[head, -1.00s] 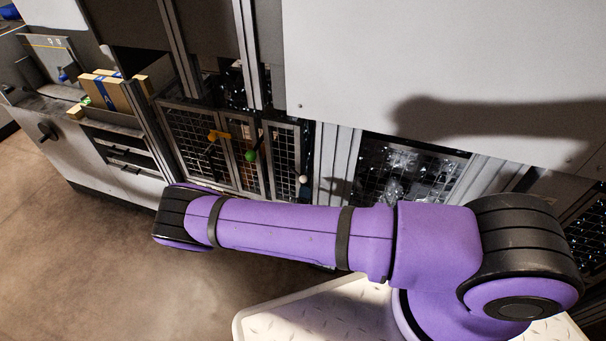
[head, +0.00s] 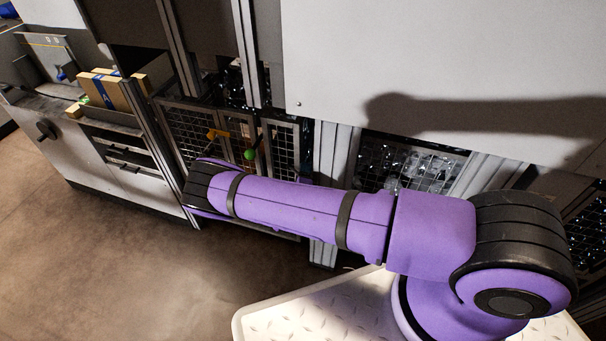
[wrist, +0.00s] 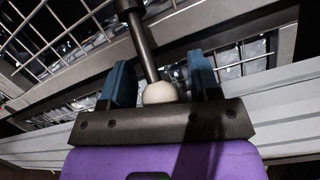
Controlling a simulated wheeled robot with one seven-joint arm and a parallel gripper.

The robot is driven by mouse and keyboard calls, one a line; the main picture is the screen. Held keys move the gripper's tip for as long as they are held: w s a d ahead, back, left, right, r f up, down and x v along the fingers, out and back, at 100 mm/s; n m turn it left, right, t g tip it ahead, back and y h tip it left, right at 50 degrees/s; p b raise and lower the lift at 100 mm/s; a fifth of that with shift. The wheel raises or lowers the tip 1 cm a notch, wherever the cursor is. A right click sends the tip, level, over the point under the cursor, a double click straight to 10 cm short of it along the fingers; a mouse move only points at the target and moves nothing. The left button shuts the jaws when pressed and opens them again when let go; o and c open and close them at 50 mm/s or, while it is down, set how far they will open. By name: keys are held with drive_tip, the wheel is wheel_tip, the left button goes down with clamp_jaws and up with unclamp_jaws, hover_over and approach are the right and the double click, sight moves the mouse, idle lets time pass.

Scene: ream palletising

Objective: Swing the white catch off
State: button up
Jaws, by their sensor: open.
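The white catch shows in the wrist view as a dark rod ending in a white ball knob (wrist: 160,93). The knob sits between the two blue fingers of my gripper (wrist: 163,82), close to the gripper's dark front plate. The fingers stand apart, with a gap visible on each side of the knob. In the head view my purple arm hides both the white knob and my gripper. An orange catch (head: 217,134) and a green-knobbed catch (head: 250,154) show on the mesh doors just above my arm.
Mesh doors (head: 284,138) in dark frames and a pale upright post (head: 331,155) stand behind my arm. Cardboard boxes (head: 103,88) lie on a shelf at the left. A large pale panel (head: 440,70) fills the upper right. The brown floor at lower left is clear.

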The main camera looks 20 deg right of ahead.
clamp_jaws()
drive_tip(key=shift+a+h, duration=0.1)
drive_tip(key=shift+h, duration=0.2)
drive_tip(key=m+g+h, duration=0.1)
drive_tip(key=a+m+h, duration=0.1)
drive_tip(key=s+m+g+h, duration=0.1)
drive_tip(key=h, duration=0.1)
drive_tip(key=shift+a+g, duration=0.3)
drive_tip(key=shift+a, duration=0.05)
drive_tip(key=shift+w+a+m+g+h, duration=0.1)
drive_tip(key=shift+a+m+g+h, duration=0.85)
drive_tip(key=shift+m+g, duration=0.75)
drive_tip(key=shift+a+m+g+h, duration=0.7)
drive_tip(key=shift+m+g+h, duration=0.55)
drive_tip(key=shift+g, duration=0.85)
drive_tip(key=shift+w+a+m+g+h, duration=0.1)
drive_tip(key=shift+a+m+g+h, duration=0.8)
drive_tip(key=shift+m+g, duration=0.85)
drive_tip(key=shift+g, duration=0.35)
